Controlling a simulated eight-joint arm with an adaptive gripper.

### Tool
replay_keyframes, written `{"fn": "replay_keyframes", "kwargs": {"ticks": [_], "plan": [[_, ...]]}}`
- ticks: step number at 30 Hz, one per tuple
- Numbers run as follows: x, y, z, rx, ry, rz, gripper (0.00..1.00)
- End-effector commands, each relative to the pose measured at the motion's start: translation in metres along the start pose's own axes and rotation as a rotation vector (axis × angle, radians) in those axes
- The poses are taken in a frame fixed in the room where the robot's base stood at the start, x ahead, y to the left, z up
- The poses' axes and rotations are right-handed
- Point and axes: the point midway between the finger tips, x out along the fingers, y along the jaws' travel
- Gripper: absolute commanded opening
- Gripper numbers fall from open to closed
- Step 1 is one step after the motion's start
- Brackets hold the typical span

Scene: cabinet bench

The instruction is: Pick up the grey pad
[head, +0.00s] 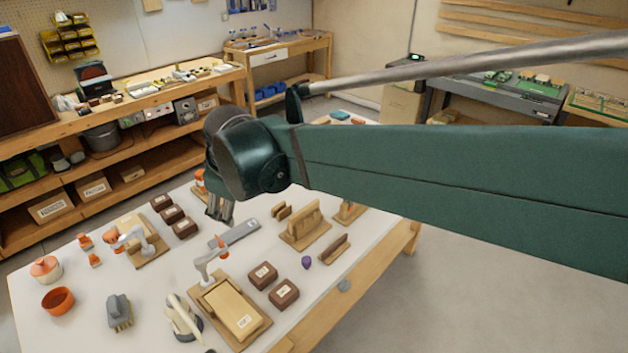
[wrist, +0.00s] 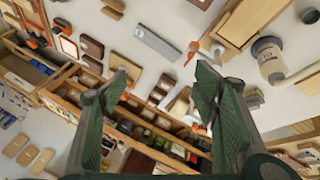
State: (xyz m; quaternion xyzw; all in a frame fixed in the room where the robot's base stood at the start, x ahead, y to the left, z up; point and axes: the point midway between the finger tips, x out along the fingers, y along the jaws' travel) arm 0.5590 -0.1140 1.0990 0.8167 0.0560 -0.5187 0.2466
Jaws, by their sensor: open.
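A flat, long grey pad (head: 234,235) lies on the white table, near its middle, in the head view. A flat grey bar (wrist: 158,44), which looks like the same pad, shows in the wrist view, beyond and between the fingertips. My gripper (head: 219,210) hangs above the table just up and left of the pad in the head view. In the wrist view my gripper (wrist: 161,70) has its two green fingers wide apart with nothing between them. The gripper is apart from the pad. My arm hides part of the table behind it.
Dark brown boxes (head: 172,214) stand left of the pad. An orange-and-white clamp on a wooden board (head: 257,329) stands in front of it. Wooden holders (head: 306,237) stand to the right. A grey brush-like thing (head: 118,311) and an orange bowl (head: 58,300) are at front left.

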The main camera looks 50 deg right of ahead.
Motion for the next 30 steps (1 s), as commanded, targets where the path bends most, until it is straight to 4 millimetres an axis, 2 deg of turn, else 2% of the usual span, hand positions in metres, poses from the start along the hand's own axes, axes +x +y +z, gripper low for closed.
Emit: {"fn": "replay_keyframes", "kwargs": {"ticks": [13, 22, 30], "plan": [[0.043, 0.086, -0.013, -0.238, -0.108, 0.012, 0.6], [0.079, 0.144, -0.011, -0.396, -0.183, 0.0, 0.6], [0.116, 0.195, -0.002, -0.536, -0.249, -0.026, 0.6]]}}
